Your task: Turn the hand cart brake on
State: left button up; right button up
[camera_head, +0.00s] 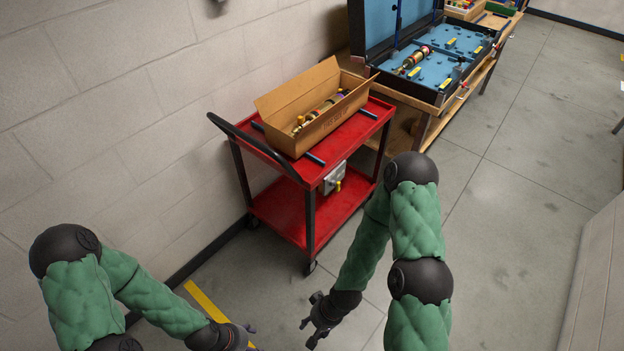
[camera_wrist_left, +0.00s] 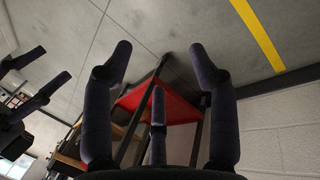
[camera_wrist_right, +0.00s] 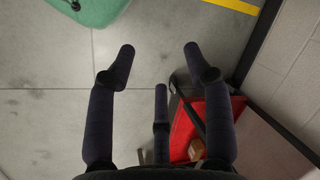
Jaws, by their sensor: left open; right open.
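The red hand cart (camera_head: 285,215) stands against the wall, with a black push handle (camera_head: 255,143) at its left end. A small light grey box (camera_head: 334,178) with a yellow-tipped part (camera_head: 338,186) is on the cart's side below the top shelf; it may be the brake, but its setting cannot be told. My right gripper (camera_head: 316,322) is open and empty, in front of the cart and apart from it. My left gripper (camera_head: 247,337) is open and empty, lower left of the cart near the floor stripe. The cart also shows beyond the fingers in the left wrist view (camera_wrist_left: 180,105) and right wrist view (camera_wrist_right: 215,118).
An open cardboard box (camera_head: 330,125) with a shock absorber in it sits on the cart's top. Dark bars lie beside it. A wooden bench (camera_head: 425,125) with an open blue case (camera_head: 430,75) stands behind. A yellow stripe (camera_head: 205,302) marks the floor. Floor at right is clear.

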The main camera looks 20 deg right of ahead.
aim_at(333, 183)
jog(key=l+u, duration=0.1)
jog(key=u, duration=0.3)
jog(key=i+l+u, duration=0.1)
jog(key=u, duration=0.35)
jog(key=l+u, duration=0.15)
jog(key=u, duration=0.25)
jog(key=l+u, duration=0.2)
jog(key=l, duration=0.25)
jog(key=k+l+u, duration=0.15)
jog(key=l, duration=0.25)
jog(key=l+u, duration=0.2)
jog(key=l, duration=0.25)
jog(key=k+l+u, duration=0.15)
jog(key=l, duration=0.25)
jog(key=k+l+u, duration=0.2)
jog(key=l, duration=0.2)
jog(key=k+l+u, duration=0.15)
jog(key=l, duration=0.25)
jog(key=i, duration=0.05)
